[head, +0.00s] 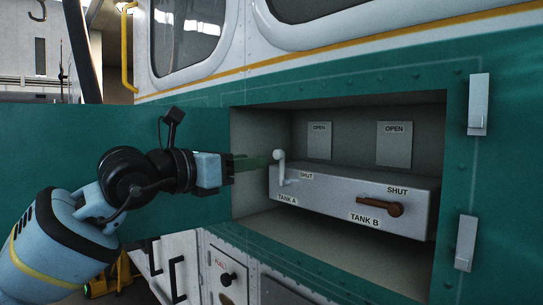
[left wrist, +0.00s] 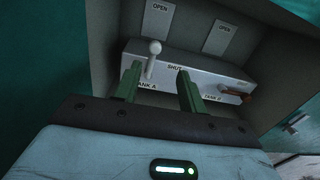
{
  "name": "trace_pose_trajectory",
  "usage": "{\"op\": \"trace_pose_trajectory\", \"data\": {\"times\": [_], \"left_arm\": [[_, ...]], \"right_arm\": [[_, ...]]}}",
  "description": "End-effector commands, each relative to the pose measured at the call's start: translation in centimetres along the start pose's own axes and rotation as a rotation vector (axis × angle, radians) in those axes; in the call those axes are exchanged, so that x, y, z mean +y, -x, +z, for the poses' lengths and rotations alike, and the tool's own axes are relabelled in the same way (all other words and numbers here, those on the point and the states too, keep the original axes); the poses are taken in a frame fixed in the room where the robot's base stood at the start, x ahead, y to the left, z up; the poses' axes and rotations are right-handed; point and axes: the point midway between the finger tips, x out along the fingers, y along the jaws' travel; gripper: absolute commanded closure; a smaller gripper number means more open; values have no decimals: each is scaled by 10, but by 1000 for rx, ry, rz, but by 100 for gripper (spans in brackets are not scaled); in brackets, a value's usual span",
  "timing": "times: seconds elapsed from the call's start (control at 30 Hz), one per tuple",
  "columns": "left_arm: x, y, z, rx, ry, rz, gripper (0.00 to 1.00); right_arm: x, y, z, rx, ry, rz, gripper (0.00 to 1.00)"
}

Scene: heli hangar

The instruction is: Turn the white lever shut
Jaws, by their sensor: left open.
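The white lever (head: 281,169) stands upright at the left end of the grey valve box, above the TANK A label, with SHUT printed to its right. It also shows in the left wrist view (left wrist: 152,62). My left gripper (head: 256,162) reaches in from the left, its green fingertips just left of the lever's knob. In the left wrist view the gripper (left wrist: 158,80) is open, and the lever appears between its two fingers. I cannot tell whether a finger touches it. My right gripper is not in view.
A brown lever (head: 380,206) lies level above TANK B on the same grey box (head: 330,208). The box sits in a recess in the green and white helicopter side. Two OPEN plates (head: 319,141) are on the back wall. Silver latches (head: 478,104) line the right edge.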

Motion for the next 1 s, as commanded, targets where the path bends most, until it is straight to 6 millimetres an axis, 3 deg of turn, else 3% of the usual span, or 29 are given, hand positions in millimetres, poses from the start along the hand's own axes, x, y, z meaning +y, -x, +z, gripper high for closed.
{"op": "trace_pose_trajectory", "data": {"times": [0.37,0.8,1.0], "left_arm": [[7,-3,7,15,-28,35,59],[8,-59,6,14,-27,33,59],[9,-73,6,13,-27,33,59]], "right_arm": [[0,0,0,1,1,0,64],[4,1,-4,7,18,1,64],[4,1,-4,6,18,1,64]]}}
